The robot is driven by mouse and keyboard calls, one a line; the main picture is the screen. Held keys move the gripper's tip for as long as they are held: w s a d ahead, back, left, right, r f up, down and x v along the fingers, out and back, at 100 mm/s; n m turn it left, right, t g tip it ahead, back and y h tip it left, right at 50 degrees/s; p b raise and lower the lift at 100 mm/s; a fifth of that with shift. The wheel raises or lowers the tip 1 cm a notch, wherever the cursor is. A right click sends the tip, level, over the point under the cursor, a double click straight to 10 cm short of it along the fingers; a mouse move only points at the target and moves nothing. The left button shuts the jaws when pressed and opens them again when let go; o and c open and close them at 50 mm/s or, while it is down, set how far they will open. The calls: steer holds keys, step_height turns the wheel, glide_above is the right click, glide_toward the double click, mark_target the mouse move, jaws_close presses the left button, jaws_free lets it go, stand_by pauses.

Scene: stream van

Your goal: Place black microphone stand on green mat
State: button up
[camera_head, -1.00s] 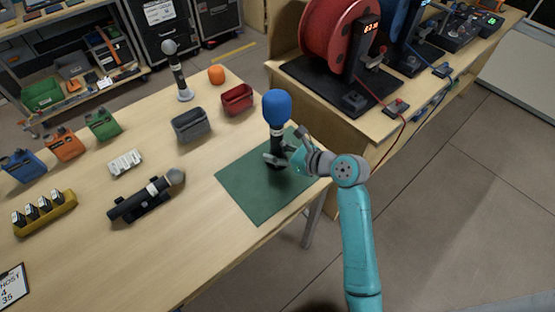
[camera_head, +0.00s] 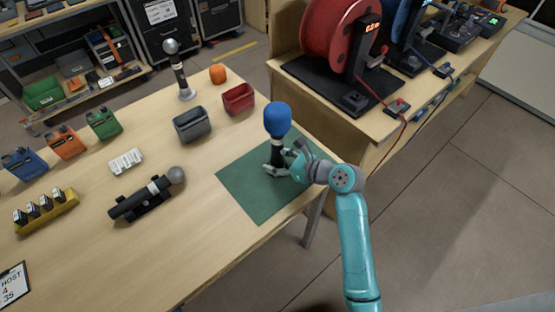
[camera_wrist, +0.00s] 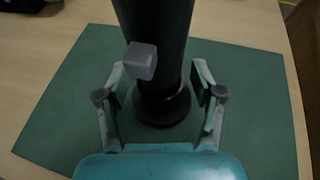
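The black microphone stand (camera_head: 277,151), topped by a blue foam head (camera_head: 278,119), is upright over the green mat (camera_head: 250,205). My gripper (camera_head: 277,167) reaches in from the right, low on the stem, with one finger on each side. In the wrist view the dark stem (camera_wrist: 158,35) with a grey knob (camera_wrist: 140,61) runs down to a round base (camera_wrist: 161,107) between my fingers (camera_wrist: 160,85). The base appears at or just above the mat (camera_wrist: 60,125); exact contact is unclear.
A grey bin (camera_head: 192,125), a red bin (camera_head: 238,99) and an orange ball (camera_head: 217,74) stand behind the mat. A microphone on a cradle (camera_head: 142,199) lies to the left. The bench with cable reels (camera_head: 340,32) is close behind right.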

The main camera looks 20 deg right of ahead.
steer(key=shift+r, duration=0.1)
steer(key=v, duration=1.2)
stand_by(0.4)
